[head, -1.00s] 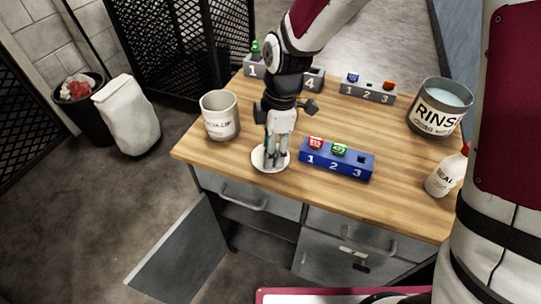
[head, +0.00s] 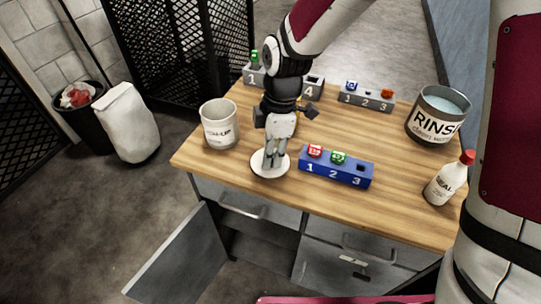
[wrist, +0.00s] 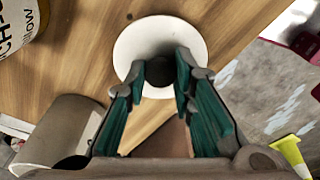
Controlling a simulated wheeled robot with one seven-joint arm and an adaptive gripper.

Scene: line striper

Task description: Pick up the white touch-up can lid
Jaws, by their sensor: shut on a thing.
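The white touch-up can lid (head: 257,169) is a flat round disc near the front left of the wooden table. My gripper (head: 271,168) points down onto its middle. In the wrist view the lid (wrist: 135,42) shows as a white ring around a dark centre. My gripper's teal-padded fingertips (wrist: 168,68) are shut at that centre, partly hiding what they hold. The lid looks level and at or very near the tabletop; I cannot tell whether it is clear of it. An open white can (head: 220,128) with touch-up lettering stands to the left.
A blue numbered block (head: 335,171) lies just right of the lid. Grey numbered blocks (head: 367,98) stand farther back. A rinse can (head: 437,116) and a red-capped bottle (head: 446,180) are at the right. The table's front edge is close; a cabinet door (head: 175,262) hangs open below.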

